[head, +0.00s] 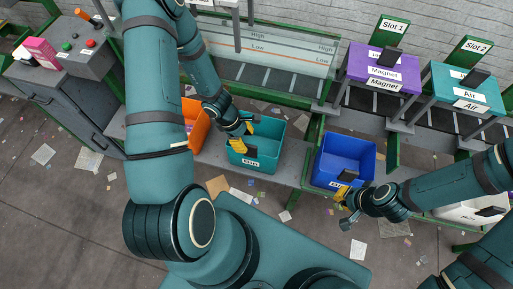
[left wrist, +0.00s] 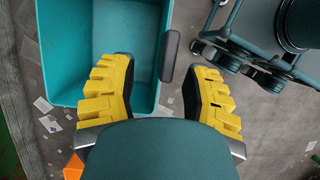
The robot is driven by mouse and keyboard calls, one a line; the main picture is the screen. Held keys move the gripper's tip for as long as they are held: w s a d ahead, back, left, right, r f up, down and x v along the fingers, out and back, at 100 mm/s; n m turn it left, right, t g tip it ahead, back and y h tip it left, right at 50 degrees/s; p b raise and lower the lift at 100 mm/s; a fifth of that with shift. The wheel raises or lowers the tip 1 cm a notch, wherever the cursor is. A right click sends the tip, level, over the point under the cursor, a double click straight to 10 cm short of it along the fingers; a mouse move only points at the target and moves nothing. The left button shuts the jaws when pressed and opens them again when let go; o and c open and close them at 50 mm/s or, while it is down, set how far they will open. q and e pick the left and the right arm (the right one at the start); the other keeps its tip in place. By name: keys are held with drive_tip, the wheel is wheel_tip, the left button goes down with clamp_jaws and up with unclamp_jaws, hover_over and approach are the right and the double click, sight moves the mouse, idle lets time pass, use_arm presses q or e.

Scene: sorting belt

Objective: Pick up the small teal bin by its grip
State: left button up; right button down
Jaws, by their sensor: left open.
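The teal bin (head: 269,134) stands on the grey bench, between the orange and blue bins, with a white label on its front. It fills the upper left of the left wrist view (left wrist: 62,88). Its dark grip (left wrist: 170,55) sticks out from its right side there. My left gripper (head: 243,136) is over the bin's left part in the head view. In the left wrist view my left gripper (left wrist: 162,80) is open, its yellow fingers on either side of the grip's line. I cannot tell how far apart in depth they are. My right gripper (head: 344,194) is at the blue bin's front; its opening is unclear.
The blue bin (head: 345,149) stands to the right and the orange bin (head: 198,112) to the left, partly behind my left arm. Purple Magnet (head: 385,62) and teal Air (head: 467,82) units stand at upper right. Paper scraps litter the floor.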

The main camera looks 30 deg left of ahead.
sight(252, 151)
use_arm(q)
drive_tip(key=b+x, duration=0.2)
drive_tip(key=x, duration=0.1)
drive_tip(key=b+x, duration=0.1)
drive_tip(key=x, duration=0.1)
drive_tip(key=shift+s+d+f, duration=0.2)
drive_tip(key=shift+s+f, duration=0.05)
drive_tip(key=shift+s, duration=0.1)
drive_tip(key=shift+w+d+f, duration=0.1)
drive_tip(key=shift+d+f, duration=0.15)
drive_tip(key=shift+f, duration=0.3)
clamp_jaws()
